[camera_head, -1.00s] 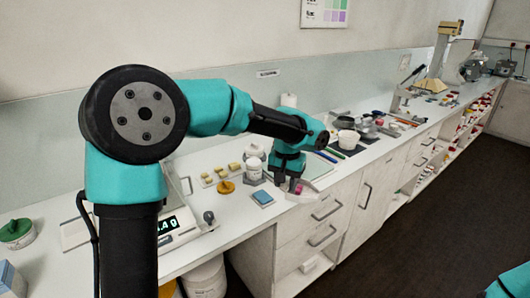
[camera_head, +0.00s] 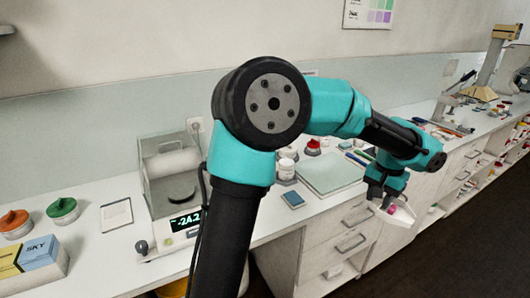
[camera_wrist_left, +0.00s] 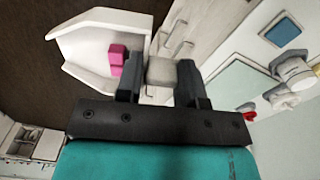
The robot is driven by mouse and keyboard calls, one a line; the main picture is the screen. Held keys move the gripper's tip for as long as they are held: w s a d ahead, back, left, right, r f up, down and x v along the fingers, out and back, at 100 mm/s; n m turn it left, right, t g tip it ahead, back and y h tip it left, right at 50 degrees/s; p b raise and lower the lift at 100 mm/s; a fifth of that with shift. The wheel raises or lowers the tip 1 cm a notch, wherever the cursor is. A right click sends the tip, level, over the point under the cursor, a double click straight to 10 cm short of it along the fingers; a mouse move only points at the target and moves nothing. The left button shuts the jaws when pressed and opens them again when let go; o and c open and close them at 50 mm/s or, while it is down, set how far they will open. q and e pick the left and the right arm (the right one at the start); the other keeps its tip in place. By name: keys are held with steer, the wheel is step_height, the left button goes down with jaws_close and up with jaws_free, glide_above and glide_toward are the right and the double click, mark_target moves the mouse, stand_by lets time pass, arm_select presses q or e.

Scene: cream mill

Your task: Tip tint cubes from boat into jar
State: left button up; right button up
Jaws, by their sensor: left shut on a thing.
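My left gripper (camera_head: 376,195) is shut on the grip block of a white weighing boat (camera_head: 402,214). The boat hangs off the counter's front edge, in front of the drawers. In the left wrist view the gripper (camera_wrist_left: 160,78) holds the block between both fingers, and the open boat (camera_wrist_left: 92,28) lies beyond it. Pink tint cubes (camera_wrist_left: 117,56) sit in the boat near the block; their exact number is unclear. A white jar (camera_head: 286,169) stands on the counter left of the gripper; I cannot tell if it is the task's jar. My right gripper is out of view.
A balance (camera_head: 172,190) with a lit display stands at the left. A blue pad (camera_head: 292,199) and a pale green mat (camera_head: 328,173) lie on the counter. Orange (camera_head: 12,222) and green-lidded pots (camera_head: 62,209) stand far left. Drawers (camera_head: 345,240) face the dark floor.

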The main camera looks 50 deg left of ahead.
arm_select(q)
steer(key=s+a+f+n, duration=0.1)
steer(key=a+n, duration=0.6)
steer(key=a, duration=1.5)
steer(key=s+a+f+n, duration=0.2)
steer(key=a+n, duration=0.6)
steer(key=a, duration=1.4)
steer(key=shift+a+f, duration=0.25)
steer(key=shift+f, duration=0.25)
steer(key=shift+f, duration=0.15)
